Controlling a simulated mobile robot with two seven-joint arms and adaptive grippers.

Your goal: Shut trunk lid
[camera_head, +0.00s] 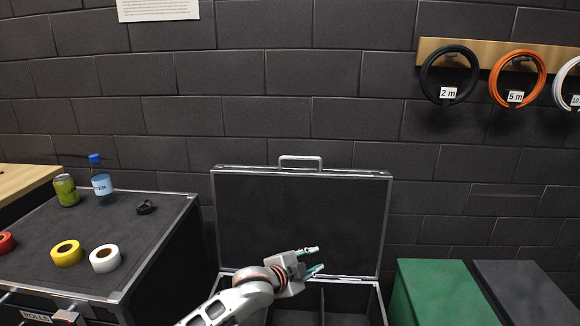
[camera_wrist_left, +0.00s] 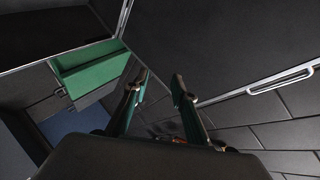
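The trunk lid (camera_head: 300,215) stands open and upright in the head view, a dark panel with a silver frame and a handle on its top edge. The open trunk (camera_head: 340,300) lies below it, with dividers inside; its lower part is cut off by the frame. My left gripper (camera_head: 314,260) is in front of the lid, above the trunk opening, with its fingers apart and nothing between them. In the left wrist view its fingers (camera_wrist_left: 160,85) are also spread, and the lid (camera_wrist_left: 220,40) fills the upper right. My right gripper is not in view.
A black case (camera_head: 150,225) at left carries tape rolls, a can (camera_head: 66,190) and a water bottle (camera_head: 101,182). A green box (camera_head: 440,292) and a dark box (camera_head: 525,293) stand at right. Cable coils (camera_head: 449,75) hang on the brick wall behind.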

